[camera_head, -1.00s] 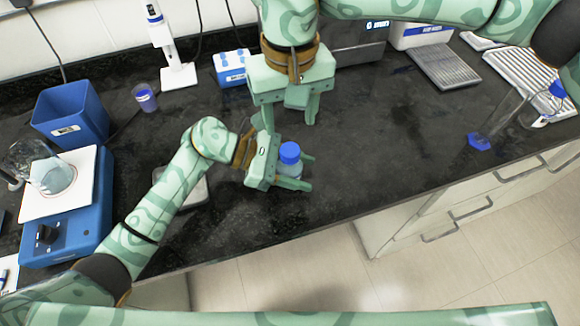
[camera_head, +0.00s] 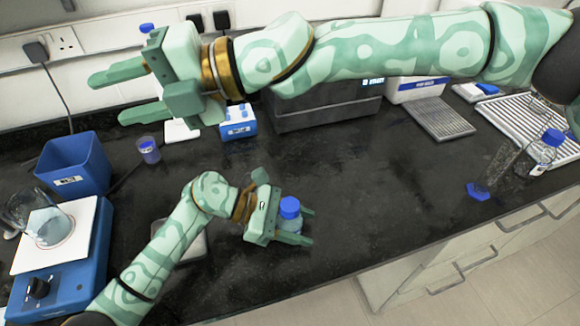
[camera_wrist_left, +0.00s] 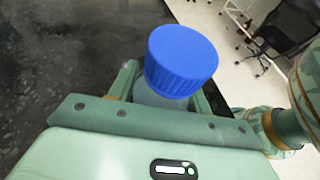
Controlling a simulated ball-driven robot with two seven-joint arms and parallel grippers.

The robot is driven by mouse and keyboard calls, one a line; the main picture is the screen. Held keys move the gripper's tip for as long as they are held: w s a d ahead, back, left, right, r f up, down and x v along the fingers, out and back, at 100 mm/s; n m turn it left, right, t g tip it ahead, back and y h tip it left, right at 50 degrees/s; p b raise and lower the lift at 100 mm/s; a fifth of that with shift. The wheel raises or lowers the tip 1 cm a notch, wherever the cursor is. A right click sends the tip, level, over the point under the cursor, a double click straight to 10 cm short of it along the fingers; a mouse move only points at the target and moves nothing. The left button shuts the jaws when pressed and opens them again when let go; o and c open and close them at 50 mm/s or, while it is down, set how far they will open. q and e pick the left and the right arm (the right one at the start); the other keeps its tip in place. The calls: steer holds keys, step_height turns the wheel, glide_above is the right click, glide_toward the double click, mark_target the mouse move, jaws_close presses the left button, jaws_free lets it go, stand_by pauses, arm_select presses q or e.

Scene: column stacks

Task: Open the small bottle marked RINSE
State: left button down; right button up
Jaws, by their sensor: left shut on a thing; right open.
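A small bottle (camera_head: 291,222) with a blue cap (camera_head: 290,206) stands upright near the front edge of the dark bench. My left gripper (camera_head: 304,227) is shut on its body from the left. In the left wrist view the blue cap (camera_wrist_left: 181,61) sits on the bottle, above the fingers, and most of the body (camera_wrist_left: 155,97) is hidden. No marking on the bottle is readable. My right gripper (camera_head: 107,99) is open and empty, raised at the upper left, its fingers pointing left, well away from the bottle.
A blue bin (camera_head: 73,164), a purple-labelled cup (camera_head: 149,151) and a blue balance or stirrer (camera_head: 72,262) with a glass flask (camera_head: 45,225) stand left. The bench right of the held bottle is clear.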

steer(key=w+m+t, duration=0.5)
steer(key=w+m, duration=0.1)
steer(key=m, duration=0.7)
steer(key=m+g+h, duration=0.3)
steer(key=m+h, duration=1.3)
steer(key=m, duration=1.9)
glide_above(290, 205)
steer(key=f, duration=1.5)
steer(key=shift+w+a+f, duration=0.15)
steer(key=shift+w+f, duration=0.1)
steer(key=shift+f, duration=0.05)
steer(key=shift+s+f, duration=0.2)
step_height(290, 205, down, 8)
steer(key=shift+r, duration=0.25)
